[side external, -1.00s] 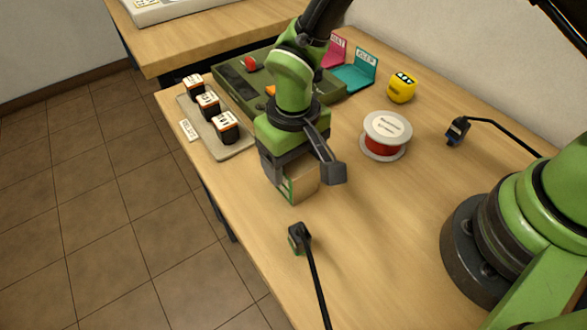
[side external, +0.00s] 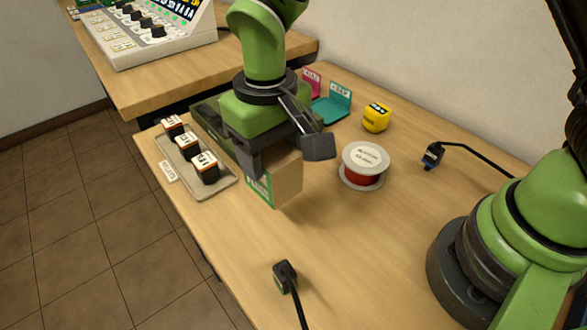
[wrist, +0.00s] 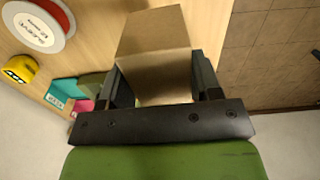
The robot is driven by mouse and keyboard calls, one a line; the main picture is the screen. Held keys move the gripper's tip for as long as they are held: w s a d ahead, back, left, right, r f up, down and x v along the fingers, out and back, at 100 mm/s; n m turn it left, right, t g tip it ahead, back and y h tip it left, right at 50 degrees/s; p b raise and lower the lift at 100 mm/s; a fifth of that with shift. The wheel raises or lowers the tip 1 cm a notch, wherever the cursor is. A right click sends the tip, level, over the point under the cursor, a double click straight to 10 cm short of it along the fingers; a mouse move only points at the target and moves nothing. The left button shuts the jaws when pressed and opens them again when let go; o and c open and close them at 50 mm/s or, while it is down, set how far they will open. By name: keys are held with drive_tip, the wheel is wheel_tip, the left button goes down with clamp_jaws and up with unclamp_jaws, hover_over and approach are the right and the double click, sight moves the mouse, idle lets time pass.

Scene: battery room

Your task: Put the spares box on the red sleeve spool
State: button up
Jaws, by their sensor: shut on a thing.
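The spares box (side external: 287,186) is a brown cardboard carton with a green and white label on one side. My gripper (side external: 281,156) is shut on it, with one finger on each side, and holds it upright, seemingly above the table. In the wrist view the box (wrist: 152,42) sits between the fingers (wrist: 158,85). The red sleeve spool (side external: 362,177) stands on the table to the right of the box, apart from it. It has pale flanges, a white label on top and a red winding. It also shows at the upper left of the wrist view (wrist: 62,12).
A grey tray (side external: 222,186) with several black and orange blocks lies to the left. Black cable connectors lie at the front (side external: 285,276) and right (side external: 433,155).

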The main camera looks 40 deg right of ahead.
drive_tip(key=shift+d+r, duration=0.1)
drive_tip(key=shift+r, duration=0.3)
drive_tip(key=w+d+r, duration=0.1)
drive_tip(key=d+r, duration=0.2)
drive_tip(key=d, duration=0.7)
hover_over(366, 157)
wheel_tip(366, 157, down, 3)
drive_tip(key=shift+f, duration=2.4)
drive_tip(key=o, duration=0.9)
drive_tip(key=shift+f, duration=0.15)
drive_tip(key=shift+o, duration=0.3)
